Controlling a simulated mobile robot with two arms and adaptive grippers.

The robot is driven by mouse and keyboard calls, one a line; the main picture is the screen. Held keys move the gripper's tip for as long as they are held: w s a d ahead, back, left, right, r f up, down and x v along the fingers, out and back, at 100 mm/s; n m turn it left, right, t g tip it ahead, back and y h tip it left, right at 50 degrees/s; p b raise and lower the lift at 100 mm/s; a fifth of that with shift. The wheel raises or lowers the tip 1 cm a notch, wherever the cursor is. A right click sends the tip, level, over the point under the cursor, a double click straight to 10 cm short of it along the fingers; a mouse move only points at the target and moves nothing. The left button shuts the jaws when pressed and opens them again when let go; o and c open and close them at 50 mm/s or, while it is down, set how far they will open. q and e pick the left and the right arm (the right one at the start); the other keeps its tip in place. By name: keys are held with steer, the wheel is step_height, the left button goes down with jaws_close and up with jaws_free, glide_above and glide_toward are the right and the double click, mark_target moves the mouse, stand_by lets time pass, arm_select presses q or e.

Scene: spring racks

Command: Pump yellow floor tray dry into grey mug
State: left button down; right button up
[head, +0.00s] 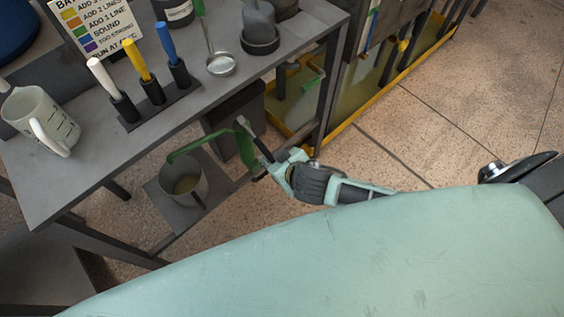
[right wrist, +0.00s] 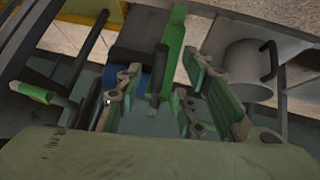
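The grey mug (head: 187,190) stands on a low shelf under the workbench, with some murky liquid inside. It also shows in the right wrist view (right wrist: 252,70). A green pump spout (head: 200,145) reaches over the mug from a green upright part (head: 244,142). The yellow floor tray (head: 408,75) lies on the floor at the right, holding murky liquid. My right gripper (head: 262,166) is beside the green upright. In the right wrist view its fingers (right wrist: 162,78) stand apart, with a dark rod and green bar showing between them; contact cannot be told. My left gripper is out of view.
On the bench (head: 60,185) stand a measuring jug (head: 38,118), a rack of white, yellow and blue handles (head: 150,100), a ladle (head: 221,64) and a sign (head: 92,22). Bench legs and the low shelf edge surround the mug. Speckled floor (head: 450,120) is clear at the right.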

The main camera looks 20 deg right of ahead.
mark_target(267, 152)
steer(key=shift+v, duration=1.9)
steer(key=shift+w+a+f+n+t+y+p, duration=0.1)
steer(key=shift+w+a+f+t+y, duration=0.2)
steer(key=shift+w+f+t, duration=0.9)
steer(key=shift+w+a+f+n+t+y+p, duration=0.2)
steer(key=shift+w+f+t+y, duration=0.25)
steer(key=shift+w+f, duration=1.45)
steer(key=shift+w+a+f+t+y+p, duration=0.1)
steer(key=shift+w+a+f+t+y, duration=0.5)
steer(key=shift+w, duration=1.65)
steer(key=shift+d+f+h, duration=0.15)
steer(key=shift+d+h, duration=0.1)
steer(key=shift+d, duration=0.05)
jaws_close()
